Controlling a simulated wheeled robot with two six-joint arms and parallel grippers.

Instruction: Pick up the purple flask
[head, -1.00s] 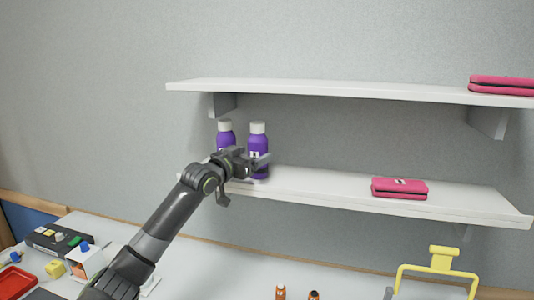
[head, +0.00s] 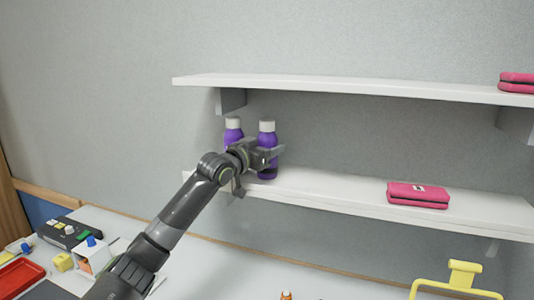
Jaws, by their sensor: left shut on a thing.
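Two purple flasks with white caps stand side by side at the left end of the lower shelf (head: 330,195). My left gripper (head: 272,156) is shut around the body of the right purple flask (head: 267,138). That flask is upright, and its base looks to be at the shelf surface; I cannot tell whether it touches. The left purple flask (head: 233,130) is just behind and left of my gripper, which hides its lower part. My right gripper is not in view.
A pink case (head: 418,195) lies on the lower shelf to the right, and another pink case (head: 516,82) on the upper shelf (head: 340,86). A yellow frame (head: 463,278), red tray (head: 20,276) and small blocks are on the table below. The shelf between flask and case is clear.

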